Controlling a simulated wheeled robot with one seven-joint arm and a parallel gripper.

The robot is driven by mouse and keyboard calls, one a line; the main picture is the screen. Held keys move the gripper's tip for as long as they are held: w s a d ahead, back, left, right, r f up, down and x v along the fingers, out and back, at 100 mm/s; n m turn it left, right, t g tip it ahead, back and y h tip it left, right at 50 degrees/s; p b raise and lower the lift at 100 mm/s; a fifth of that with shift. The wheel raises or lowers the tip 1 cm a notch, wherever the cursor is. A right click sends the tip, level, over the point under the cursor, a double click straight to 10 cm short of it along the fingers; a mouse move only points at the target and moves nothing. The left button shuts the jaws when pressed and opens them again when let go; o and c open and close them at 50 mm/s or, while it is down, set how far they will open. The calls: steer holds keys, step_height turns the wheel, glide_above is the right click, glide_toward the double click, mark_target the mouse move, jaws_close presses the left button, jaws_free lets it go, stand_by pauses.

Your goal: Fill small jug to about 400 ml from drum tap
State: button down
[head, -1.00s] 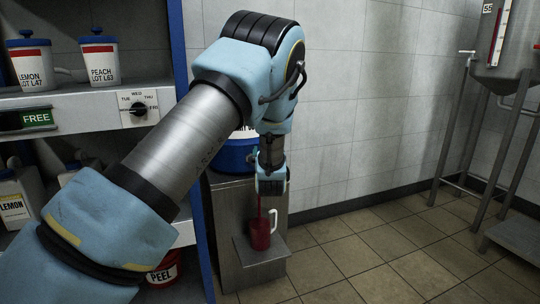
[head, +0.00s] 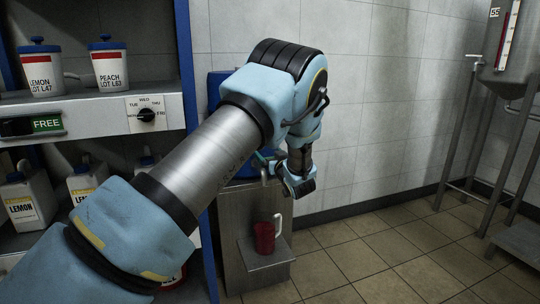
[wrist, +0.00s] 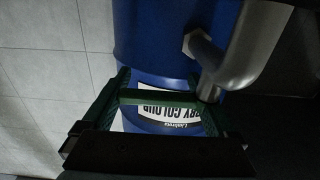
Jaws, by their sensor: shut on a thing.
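The small jug (head: 265,237) looks dark red with a white handle. It stands upright on a steel ledge (head: 250,258); its level cannot be read. The blue drum (head: 214,92) stands above on a steel stand, mostly behind my arm. In the wrist view, the drum (wrist: 150,35) shows an upside-down white label ending "RY COLOUR". Its grey metal tap (wrist: 240,50) is at the right. My gripper (head: 301,186) is beside the tap, up and right of the jug. In the wrist view, my gripper (wrist: 158,95) is shut on a green bar, seemingly the tap lever (wrist: 158,97).
Shelves at left hold white tubs (head: 110,65) and jugs marked LEMON (head: 25,205); a blue upright (head: 186,100) edges them. A steel vessel on legs (head: 505,70) stands at the right. The tiled floor (head: 380,260) between is clear.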

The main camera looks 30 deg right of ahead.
steer(key=shift+f, duration=0.1)
jaws_free()
steer(key=s+a+p, duration=0.1)
steer(key=s, duration=0.9)
steer(key=shift+s, duration=0.4)
steer(key=shift+s, duration=0.1)
